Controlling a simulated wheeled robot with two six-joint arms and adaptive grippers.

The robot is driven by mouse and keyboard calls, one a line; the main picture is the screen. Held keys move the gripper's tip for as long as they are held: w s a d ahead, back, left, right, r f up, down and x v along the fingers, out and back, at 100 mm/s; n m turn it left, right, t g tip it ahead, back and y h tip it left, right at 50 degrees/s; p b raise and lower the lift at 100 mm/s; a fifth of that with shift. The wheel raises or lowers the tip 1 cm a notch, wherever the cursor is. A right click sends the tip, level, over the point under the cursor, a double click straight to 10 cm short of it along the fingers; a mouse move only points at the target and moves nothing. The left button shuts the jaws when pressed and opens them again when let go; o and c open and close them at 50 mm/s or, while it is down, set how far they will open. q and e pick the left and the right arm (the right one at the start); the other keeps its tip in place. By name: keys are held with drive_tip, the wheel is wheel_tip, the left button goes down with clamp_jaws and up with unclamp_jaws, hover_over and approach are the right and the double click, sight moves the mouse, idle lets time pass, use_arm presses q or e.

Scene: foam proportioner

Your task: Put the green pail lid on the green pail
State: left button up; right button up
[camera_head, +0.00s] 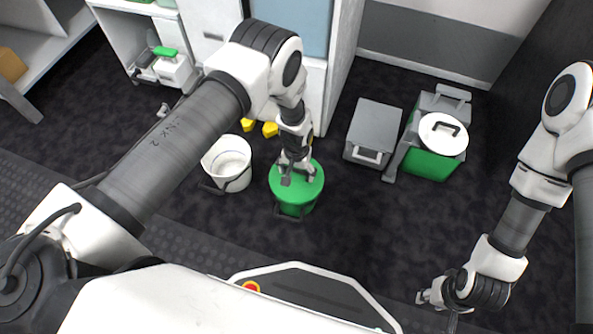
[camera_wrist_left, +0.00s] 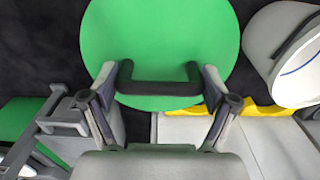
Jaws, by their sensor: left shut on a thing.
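The green pail lid (camera_head: 309,186) is a round green disc with a dark handle. My left gripper (camera_head: 297,178) is shut on that handle from above. The lid also fills the top of the left wrist view (camera_wrist_left: 160,40), with its handle between the two fingers (camera_wrist_left: 160,88). The green pail (camera_head: 295,209) stands on the floor directly under the lid, and its opening is hidden. I cannot tell whether the lid touches the rim or is slightly above it. My right gripper (camera_head: 440,296) is low at the right, away from the pail; its jaw opening is unclear.
A white pail (camera_head: 228,165) stands just left of the green pail. Yellow items (camera_head: 269,129) lie behind, by a white cabinet. A grey box (camera_head: 374,130) and a green bin with a white round lid (camera_head: 434,162) stand to the right. Dark floor right of the pail is clear.

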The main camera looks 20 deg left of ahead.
sight(296, 170)
use_arm(q)
drive_tip(key=shift+f+b, duration=0.45)
drive_tip(key=shift+f, duration=0.1)
drive_tip(key=o, duration=0.9)
drive_tip(key=shift+c, duration=0.2)
drive_tip(key=shift+r, duration=0.1)
wheel_tip(296, 170, up, 11)
drive_tip(key=p, duration=0.9)
drive_tip(key=shift+p, duration=0.4)
